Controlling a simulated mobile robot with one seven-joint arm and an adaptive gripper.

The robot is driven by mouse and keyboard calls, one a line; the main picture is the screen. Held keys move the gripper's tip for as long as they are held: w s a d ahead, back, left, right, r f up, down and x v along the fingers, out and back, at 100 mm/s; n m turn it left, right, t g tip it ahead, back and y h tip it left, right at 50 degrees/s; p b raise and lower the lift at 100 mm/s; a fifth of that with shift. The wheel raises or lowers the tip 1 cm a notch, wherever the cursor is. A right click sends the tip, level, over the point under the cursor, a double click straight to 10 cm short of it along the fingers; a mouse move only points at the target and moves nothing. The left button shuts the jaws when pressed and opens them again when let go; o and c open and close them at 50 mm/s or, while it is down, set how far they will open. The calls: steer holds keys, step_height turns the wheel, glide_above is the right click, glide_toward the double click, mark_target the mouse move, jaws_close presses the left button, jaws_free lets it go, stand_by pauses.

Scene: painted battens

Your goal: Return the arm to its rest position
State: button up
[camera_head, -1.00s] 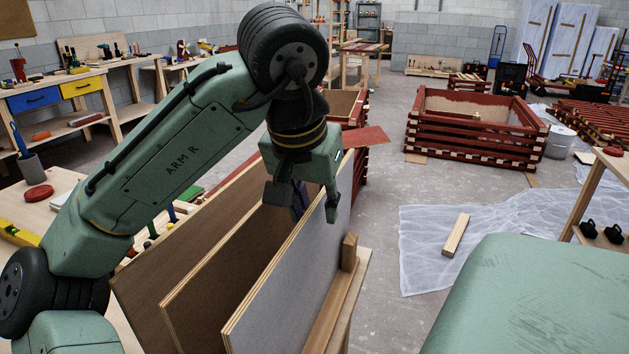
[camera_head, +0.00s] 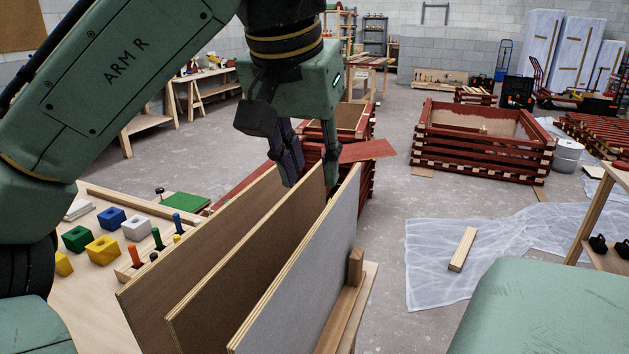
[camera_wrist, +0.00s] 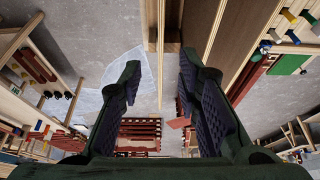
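My gripper (camera_head: 311,176) hangs fingers-down just above the far ends of the upright panels in the head view. In the wrist view its two dark-padded fingers (camera_wrist: 158,72) stand well apart, with no object held between them. A thin panel edge shows in the gap between them; I cannot tell how far below the fingertips it is. Three panels stand on edge side by side: a brown left panel (camera_head: 195,250), a brown middle panel (camera_head: 235,275) and a grey-faced right panel (camera_head: 305,285). My arm reaches in from the upper left.
A workbench (camera_head: 95,290) with coloured blocks and pegs lies left of the panels. Dark red slatted crates (camera_head: 480,165) stand behind. A plastic sheet (camera_head: 425,270) with a loose batten (camera_head: 463,249) covers floor at right. Grey floor between is open.

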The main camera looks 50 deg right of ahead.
steer(key=shift+a+r, duration=0.1)
steer(key=shift+r, duration=0.15)
stand_by(0.4)
